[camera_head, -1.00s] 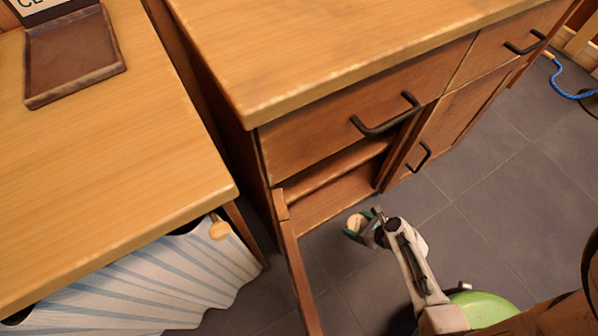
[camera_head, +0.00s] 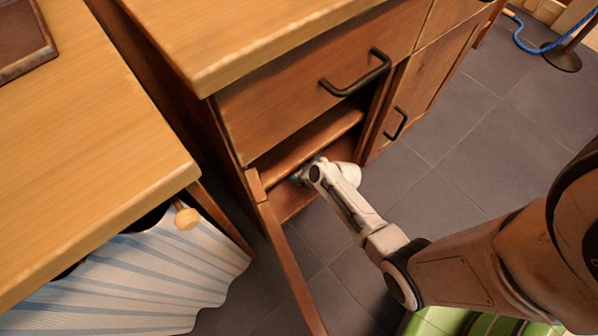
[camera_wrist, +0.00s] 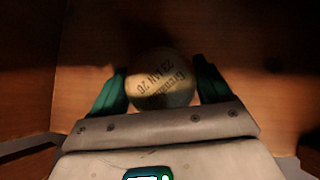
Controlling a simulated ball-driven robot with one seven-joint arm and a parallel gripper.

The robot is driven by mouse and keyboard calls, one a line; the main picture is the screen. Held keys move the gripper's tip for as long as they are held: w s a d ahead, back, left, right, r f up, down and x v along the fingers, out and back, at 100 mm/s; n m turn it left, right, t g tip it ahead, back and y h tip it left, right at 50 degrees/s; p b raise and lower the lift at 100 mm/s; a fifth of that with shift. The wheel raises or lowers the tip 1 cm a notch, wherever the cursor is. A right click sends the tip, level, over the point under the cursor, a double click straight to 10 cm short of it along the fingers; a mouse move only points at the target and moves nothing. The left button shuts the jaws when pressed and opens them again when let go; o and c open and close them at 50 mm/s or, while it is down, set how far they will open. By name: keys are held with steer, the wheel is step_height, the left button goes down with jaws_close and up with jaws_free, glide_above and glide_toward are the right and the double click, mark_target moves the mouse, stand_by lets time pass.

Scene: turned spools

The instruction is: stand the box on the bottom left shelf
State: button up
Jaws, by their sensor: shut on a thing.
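The box is a round, pale, lidded container (camera_wrist: 160,78) with dark lettering on its top, seen in the wrist view. My gripper (camera_wrist: 160,92) has its teal fingers closed on either side of it. In the head view, my gripper (camera_head: 298,176) reaches into the open lower left compartment of the wooden cabinet, below a middle board (camera_head: 312,143). The bottom left shelf (camera_head: 292,206) shows as a brown board beneath the gripper. My wrist hides the box in the head view. I cannot tell whether the box touches the shelf.
The open cabinet door (camera_head: 288,262) stands left of my arm. A closed drawer (camera_head: 300,105) with a black handle is above the compartment, and a closed door (camera_head: 425,85) is to its right. A table (camera_head: 90,150) with a striped cloth (camera_head: 150,275) stands at left.

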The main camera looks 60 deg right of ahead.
steer(key=shift+w+f+b, duration=0.4)
steer(key=shift+w+f, duration=0.1)
steer(key=shift+w, duration=0.05)
steer(key=shift+f+b, duration=0.3)
steer(key=o, duration=1.1)
steer(key=shift+c, duration=0.2)
